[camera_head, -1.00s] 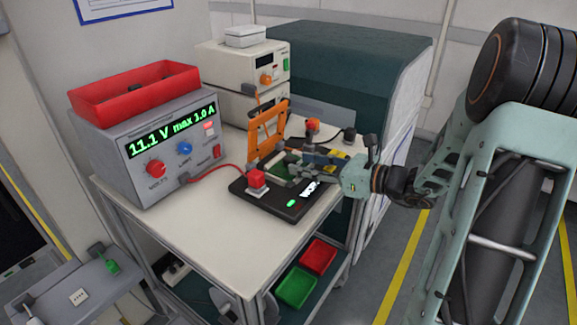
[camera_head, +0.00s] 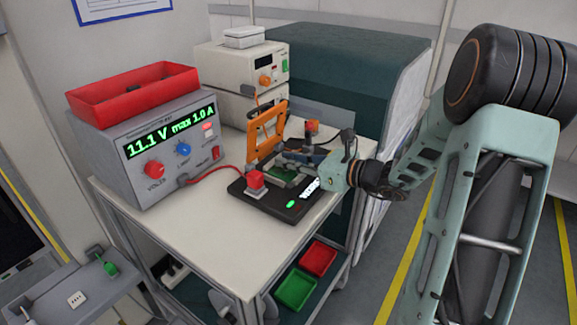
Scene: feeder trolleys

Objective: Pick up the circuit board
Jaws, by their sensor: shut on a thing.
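The green circuit board (camera_head: 281,182) shows in part in the black test fixture (camera_head: 264,204) on the trolley. My gripper (camera_head: 290,160) reaches in from the right, low over the fixture, and is shut on the board. The fingers hide part of the board and the exact contact. I cannot tell whether the board is clear of its seat. The fixture's orange frame (camera_head: 266,132) stands raised behind the board. A red button (camera_head: 256,180) sits at the fixture's front left, and a green light glows on its front.
A power supply (camera_head: 158,150) carrying a red bin (camera_head: 133,88) stands at the left of the trolley top (camera_head: 200,228). Stacked instruments (camera_head: 242,68) stand behind the fixture. A red cable runs to the fixture. The front of the trolley top is clear. Small red and green bins sit below.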

